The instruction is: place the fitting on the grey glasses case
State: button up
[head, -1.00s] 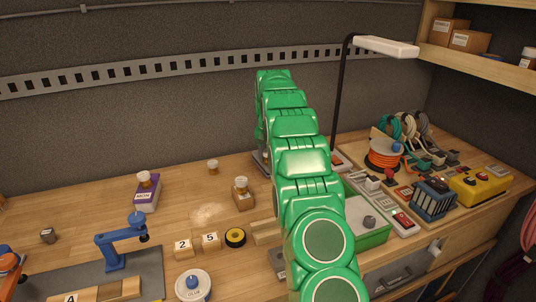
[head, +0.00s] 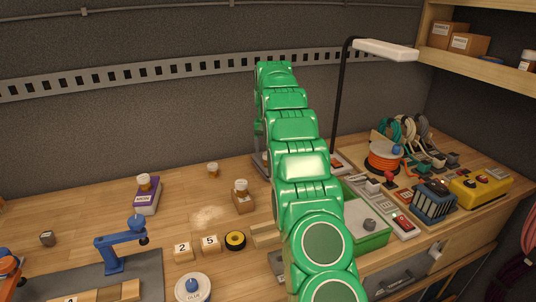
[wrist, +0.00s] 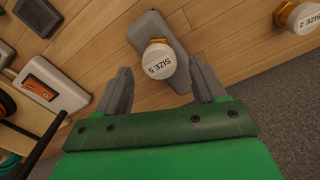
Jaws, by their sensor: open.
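In the wrist view the fitting (wrist: 159,60), brass with a white cap marked SIZE 5, stands on the grey glasses case (wrist: 151,25). My gripper (wrist: 160,68) is open. Its two fingers lie on either side of the fitting in the picture, with a gap at each side, and nothing is held.
Another fitting (wrist: 298,17), marked SIZE 2, stands nearby. A purple box (head: 147,200) and a brown block (head: 243,203) each bear a capped fitting. A lamp (head: 338,95) and a green-sided box (head: 372,238) are right of my arm.

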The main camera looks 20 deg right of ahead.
jog(key=shift+r, duration=1.75)
jog(key=shift+s+a+r, duration=0.15)
jog(key=shift+s, duration=0.05)
jog(key=s+a+r+n, duration=0.1)
jog(key=s+a+r, duration=0.25)
jog(key=s, duration=0.55)
jog(key=s+a+r+n+g, duration=0.1)
jog(key=s+a+r, duration=0.3)
jog(key=s, duration=0.5)
jog(key=s+a+r, duration=0.2)
jog(key=s+a, duration=0.3)
jog(key=s, duration=0.4)
jog(key=s+a+f, duration=0.1)
jog(key=s+f, duration=0.1)
jog(key=s, duration=0.9)
jog(key=s+a+f+n, duration=0.1)
jog(key=s+a+f, duration=0.1)
jog(key=s, duration=0.9)
jog(key=s+a+f+n, duration=0.1)
jog(key=s+f, duration=0.3)
jog(key=s, duration=0.7)
jog(key=shift+a+f+g, duration=0.2)
jog(key=shift+a+g, duration=0.1)
jog(key=shift+g, duration=0.1)
